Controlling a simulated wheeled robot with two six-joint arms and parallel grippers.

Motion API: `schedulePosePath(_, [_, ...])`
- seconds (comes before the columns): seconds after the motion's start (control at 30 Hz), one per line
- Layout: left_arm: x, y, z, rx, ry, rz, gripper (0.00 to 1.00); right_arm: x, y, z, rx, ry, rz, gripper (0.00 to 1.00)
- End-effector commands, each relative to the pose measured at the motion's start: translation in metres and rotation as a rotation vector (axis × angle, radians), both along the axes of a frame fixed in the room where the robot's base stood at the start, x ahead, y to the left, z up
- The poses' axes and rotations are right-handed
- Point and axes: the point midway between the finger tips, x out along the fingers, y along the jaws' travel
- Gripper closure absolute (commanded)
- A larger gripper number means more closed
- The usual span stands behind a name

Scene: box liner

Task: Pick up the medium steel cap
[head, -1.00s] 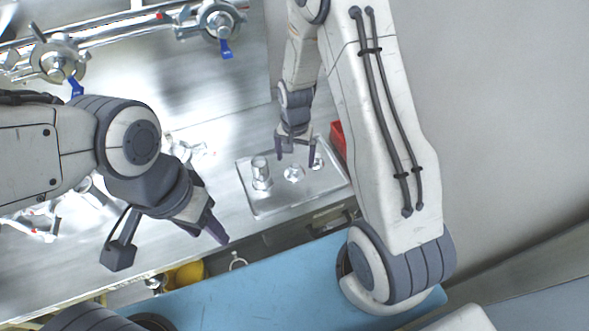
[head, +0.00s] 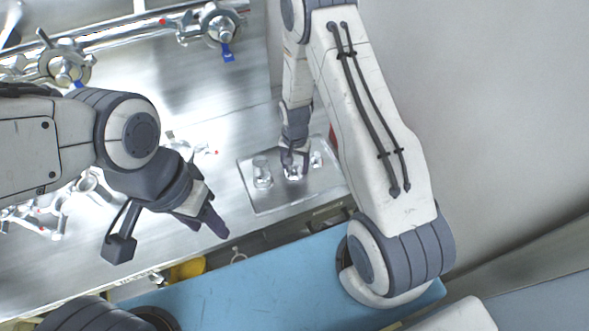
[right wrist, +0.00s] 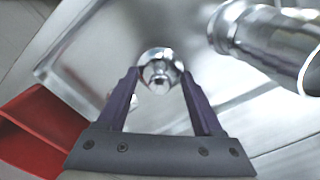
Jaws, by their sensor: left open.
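Three shiny steel caps stand on a steel tray (head: 262,206) in the head view. The middle one, which I take as the medium cap (head: 293,173), is between the large cap (head: 262,173) on the left and a small one (head: 317,159) on the right. My right gripper (head: 294,168) is down at the middle cap. In the right wrist view, the cap (right wrist: 160,70) sits between the fingertips of my right gripper (right wrist: 160,75), very close to both; I cannot tell whether they grip it. My left gripper (head: 217,226) is open and empty, left of the tray.
The large cap (right wrist: 272,42) stands close on the right in the right wrist view, and a red container (right wrist: 45,130) is at the left. Pipes with blue-handled valves (head: 222,28) run along the back. A blue surface (head: 250,285) lies in front.

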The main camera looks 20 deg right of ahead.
Motion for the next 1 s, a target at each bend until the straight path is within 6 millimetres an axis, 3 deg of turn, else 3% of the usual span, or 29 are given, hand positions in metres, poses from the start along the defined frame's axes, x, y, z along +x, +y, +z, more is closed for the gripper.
schedulePosePath(0.03, [0.000,0.000,0.000,0.000,0.000,0.000,0.50,-0.001,0.000,-0.002,0.000,0.002,0.000,0.84])
schedulePosePath(0.07, [0.000,0.000,0.000,0.000,0.000,0.000,0.50,-0.001,0.000,-0.002,0.000,0.002,0.000,0.96])
schedulePosePath(0.1, [0.000,0.000,0.000,0.000,0.000,0.000,0.50,-0.001,0.000,-0.002,0.000,0.003,0.000,1.00])
schedulePosePath(0.67, [0.000,0.000,-0.004,0.000,0.000,0.000,0.50,-0.004,0.000,-0.001,0.000,0.010,-0.001,1.00])
schedulePosePath(0.97, [0.000,0.000,-0.020,0.000,0.000,0.000,0.50,0.000,0.000,0.039,0.000,-0.002,0.000,1.00])
schedulePosePath(1.0, [0.000,0.000,-0.023,0.000,0.000,0.000,0.50,-0.012,-0.004,0.043,0.000,0.002,-0.003,1.00])
